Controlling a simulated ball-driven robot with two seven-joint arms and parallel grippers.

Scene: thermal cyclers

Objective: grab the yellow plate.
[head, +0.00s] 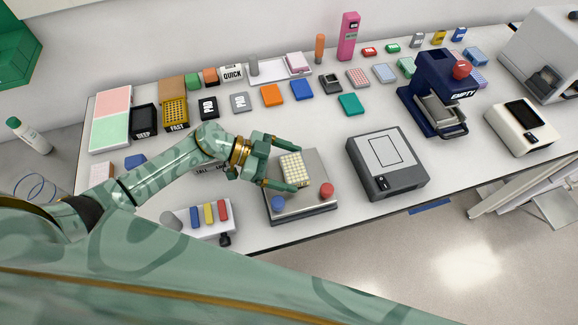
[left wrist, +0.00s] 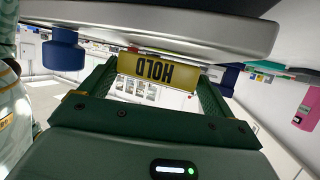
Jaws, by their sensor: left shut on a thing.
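The yellow plate (head: 292,166) is pale yellow on top with a grid of wells. It is at the grey device (head: 318,205) with one blue and one red knob. My left gripper (head: 291,171) has one finger on each side of the plate and is shut on it. In the left wrist view the plate's yellow side (left wrist: 158,71) reads HOLD upside down between the fingers. I cannot tell whether the plate touches the device's top. My right gripper is not in view.
A dark grey box (head: 388,168) stands right of the device. A rack with blue, yellow and red pieces (head: 208,217) stands at its left. Several small plates and boxes fill the back of the bench. A navy press marked EMPTY (head: 437,97) stands further right.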

